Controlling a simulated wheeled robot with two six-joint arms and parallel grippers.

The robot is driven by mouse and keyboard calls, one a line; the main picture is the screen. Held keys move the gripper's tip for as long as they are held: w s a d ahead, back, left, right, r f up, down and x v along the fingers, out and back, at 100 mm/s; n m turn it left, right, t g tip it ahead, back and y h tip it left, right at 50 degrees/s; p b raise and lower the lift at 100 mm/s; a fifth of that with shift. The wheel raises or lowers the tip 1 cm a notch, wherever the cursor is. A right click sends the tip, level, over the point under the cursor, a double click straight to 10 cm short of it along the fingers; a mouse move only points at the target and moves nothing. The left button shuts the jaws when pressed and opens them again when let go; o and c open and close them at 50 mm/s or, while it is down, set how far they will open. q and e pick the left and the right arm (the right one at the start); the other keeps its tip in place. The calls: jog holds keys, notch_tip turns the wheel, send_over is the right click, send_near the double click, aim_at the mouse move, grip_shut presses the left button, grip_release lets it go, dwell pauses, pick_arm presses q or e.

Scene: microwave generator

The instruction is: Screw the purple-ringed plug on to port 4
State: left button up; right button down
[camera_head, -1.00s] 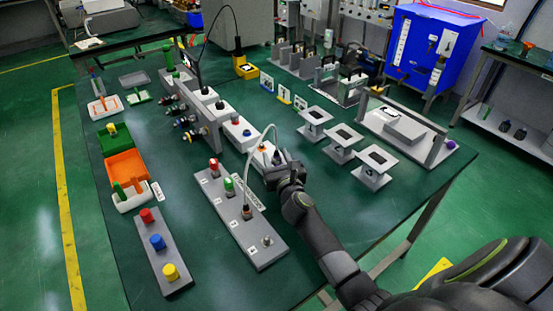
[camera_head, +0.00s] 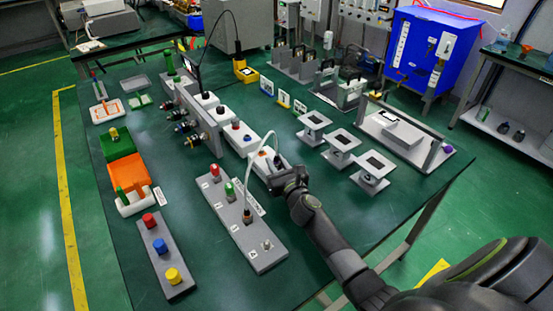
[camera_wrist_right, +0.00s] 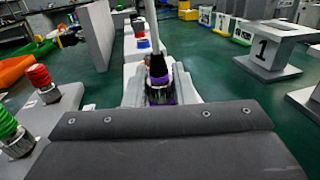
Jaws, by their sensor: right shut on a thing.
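The port panel (camera_head: 228,210) is a long grey strip on the table with labelled ports. A red cap and a green cap stand on its far ports, and a plug with a cable (camera_head: 247,216) stands on the third. Port 4 (camera_head: 266,244), at the near end, is bare. My right gripper (camera_head: 277,170) is beyond the panel's right side, at the white box. It is shut on the purple-ringed plug (camera_wrist_right: 160,92), which stands upright in the wrist view, its ring partly hidden by my gripper's dark body. A pale cable (camera_head: 263,138) arches from this plug to the third port. My left gripper is not in view.
Grey stands (camera_head: 341,147) sit to the right. A row of white boxes (camera_head: 237,134) runs behind the gripper. A grey strip with red, blue and yellow knobs (camera_head: 164,256) lies at the front left. Orange and green bins (camera_head: 126,172) are farther left.

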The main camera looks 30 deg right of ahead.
jog(key=shift+r+n+y+p, duration=0.25)
jog(key=shift+n+y+p, duration=0.6)
jog(key=shift+y, duration=0.35)
jog(key=shift+d+f+n+y, duration=0.1)
jog(key=shift+n+y, duration=0.45)
jog(key=shift+y, duration=0.25)
jog(key=y, duration=0.1)
jog(key=n+y, duration=0.1)
jog(key=shift+f+n+g+y+b, duration=0.2)
jog(key=shift+n+g+y+b, duration=0.1)
jog(key=shift+g+y, duration=0.1)
jog(key=n+g+y+b, duration=0.2)
jog(key=y+b, duration=0.1)
jog(key=n+g+y+b, duration=0.2)
jog(key=n+y+b, duration=0.1)
jog(key=y, duration=0.1)
jog(key=shift+f+b, duration=0.1)
jog(key=shift+b, duration=0.3)
jog(key=shift+r+n+g+y+b, duration=0.2)
jog(key=shift+n+g+y+b, duration=0.5)
jog(key=shift+n+g+b, duration=0.15)
jog(key=shift+g, duration=0.25)
jog(key=c, duration=1.3)
grip_release()
jog(key=shift+o, duration=0.2)
